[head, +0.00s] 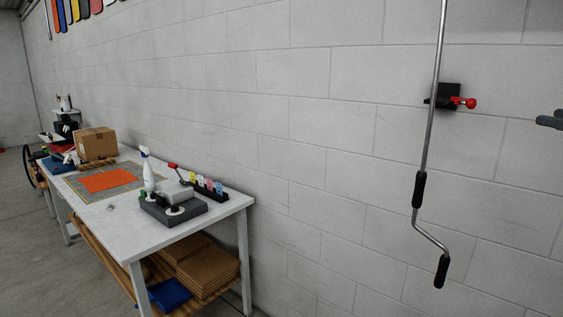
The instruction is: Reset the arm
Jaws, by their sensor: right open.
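A long metal crank rod (433,100) hangs in front of the wall at the right of the head view. It has a black grip sleeve (419,190), then a bend, and a black end handle (441,271) pointing down. Behind the rod, a black wall bracket (449,95) carries a red knob (468,103). A dark part of my right gripper (550,120) shows at the right edge, apart from the rod and the knob. It is open, and most of it is cut off by the frame. My left gripper is not in view.
A white workbench (120,213) stands along the wall at left. The wall between bench and rod is bare.

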